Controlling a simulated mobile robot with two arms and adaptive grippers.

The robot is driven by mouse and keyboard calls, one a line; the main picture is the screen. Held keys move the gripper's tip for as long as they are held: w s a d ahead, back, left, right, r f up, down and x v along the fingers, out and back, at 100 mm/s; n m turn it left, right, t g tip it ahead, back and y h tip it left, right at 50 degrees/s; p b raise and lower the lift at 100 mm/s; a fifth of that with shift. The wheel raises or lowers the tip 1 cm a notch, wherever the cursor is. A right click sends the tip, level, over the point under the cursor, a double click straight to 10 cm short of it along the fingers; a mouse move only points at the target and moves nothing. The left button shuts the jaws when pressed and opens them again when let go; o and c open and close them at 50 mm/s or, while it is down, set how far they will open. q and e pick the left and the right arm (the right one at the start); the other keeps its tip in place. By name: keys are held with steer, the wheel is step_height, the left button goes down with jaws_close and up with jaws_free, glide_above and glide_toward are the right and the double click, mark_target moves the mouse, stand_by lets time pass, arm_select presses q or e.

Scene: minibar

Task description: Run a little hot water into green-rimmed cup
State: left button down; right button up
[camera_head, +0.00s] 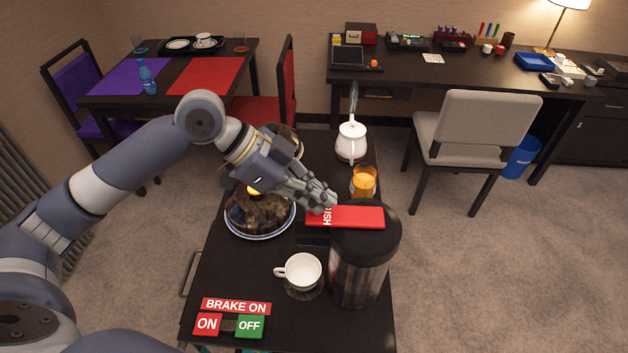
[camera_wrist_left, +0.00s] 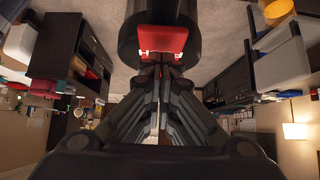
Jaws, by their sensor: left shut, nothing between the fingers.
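A white cup (camera_head: 303,270) stands on the dark cart top in front of the hot water dispenser (camera_head: 358,268), its handle to the left. Its rim colour is too small to tell. The dispenser has a dark top and a red lever marked PUSH (camera_head: 358,216). My left gripper (camera_head: 328,201) is shut and empty, its fingertips at the left end of the red lever, touching or very close. In the left wrist view the red lever (camera_wrist_left: 162,40) lies just beyond the closed fingertips. My right gripper is not in view.
On the cart (camera_head: 230,278) are a white kettle (camera_head: 351,142), an orange drink glass (camera_head: 363,184) and a plate of dark food (camera_head: 258,214). Brake buttons (camera_head: 235,308) sit at the front. A chair (camera_head: 480,135) stands right. Cart space left of the cup is clear.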

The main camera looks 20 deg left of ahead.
arm_select(q)
steer(key=shift+f, duration=0.3)
steer(key=f+b, duration=0.1)
steer(key=b, duration=0.1)
steer(key=f+h+b, duration=0.1)
steer(key=shift+s+a+f+b, duration=0.1)
steer(key=shift+a+f+b, duration=0.1)
steer(key=shift+a+b, duration=0.15)
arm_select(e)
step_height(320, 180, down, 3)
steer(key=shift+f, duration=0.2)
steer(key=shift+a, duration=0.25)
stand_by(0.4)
